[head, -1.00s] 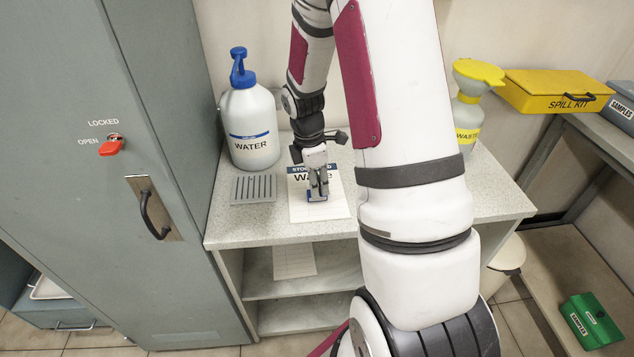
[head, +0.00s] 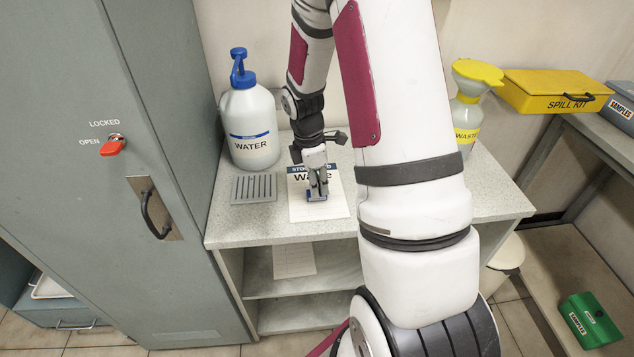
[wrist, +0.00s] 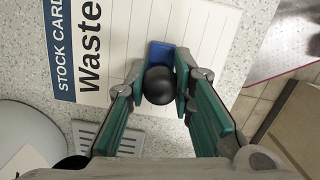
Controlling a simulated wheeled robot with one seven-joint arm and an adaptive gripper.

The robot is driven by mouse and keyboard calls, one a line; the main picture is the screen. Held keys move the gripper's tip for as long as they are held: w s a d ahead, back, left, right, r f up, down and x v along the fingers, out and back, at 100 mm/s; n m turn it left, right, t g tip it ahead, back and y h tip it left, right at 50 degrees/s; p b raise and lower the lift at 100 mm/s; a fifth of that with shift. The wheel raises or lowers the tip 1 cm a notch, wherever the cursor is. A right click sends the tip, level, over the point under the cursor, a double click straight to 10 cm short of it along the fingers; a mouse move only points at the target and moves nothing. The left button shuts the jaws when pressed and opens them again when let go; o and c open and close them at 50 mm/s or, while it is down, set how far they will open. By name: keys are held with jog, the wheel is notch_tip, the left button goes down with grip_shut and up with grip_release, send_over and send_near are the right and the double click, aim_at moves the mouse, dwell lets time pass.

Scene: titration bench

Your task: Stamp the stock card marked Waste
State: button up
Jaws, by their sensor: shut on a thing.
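The stock card (head: 304,210) marked Waste lies on the speckled bench top, its heading partly hidden by my gripper in the head view. In the wrist view the card (wrist: 200,38) shows the words Stock Card and Waste and its ruled lines. My gripper (head: 317,188) points down over the card and is shut on the stamp. In the wrist view the stamp has a round black knob (wrist: 159,86) between my gripper's fingers (wrist: 160,92) and a blue base (wrist: 161,55) over the ruled part. I cannot tell whether the base touches the card.
A grey slotted tray (head: 254,188) lies just left of the card. A white water bottle (head: 250,130) stands behind it. A waste bottle (head: 467,112) with a yellow funnel stands at the back right. A tall grey cabinet (head: 95,230) borders the bench on the left.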

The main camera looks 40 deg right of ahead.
dwell(0.5)
jog(key=shift+r+p, duration=2.7)
jog(key=shift+r, duration=0.75)
